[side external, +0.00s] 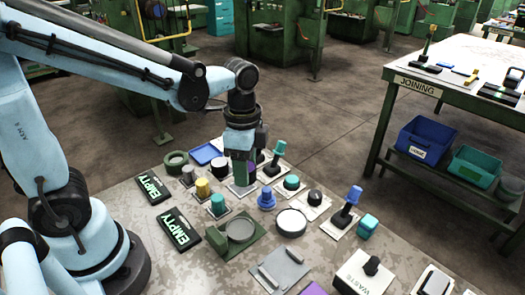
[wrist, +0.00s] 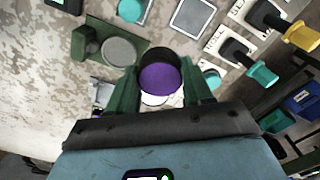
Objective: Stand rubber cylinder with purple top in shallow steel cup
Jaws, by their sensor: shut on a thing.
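My gripper (side external: 241,172) is shut on a dark rubber cylinder with a purple top (wrist: 160,79). In the wrist view the cylinder sits between the two green fingers, its purple end facing the camera. In the side view the fingers mostly hide it. A round grey shallow dish, which looks like the steel cup (side external: 240,230), sits in a green fixture at the front of the table. The cup also shows in the wrist view (wrist: 118,51), up and left of the held cylinder. It looks empty, and the cylinder is apart from it.
Several capped cylinders and knobs on plates crowd the table around my gripper, including a yellow one (side external: 202,187) and a blue-topped lever (side external: 353,195). A white-topped disc (side external: 291,222) lies right of the cup. Two EMPTY signs (side external: 175,230) lie left. Bare table shows at front left.

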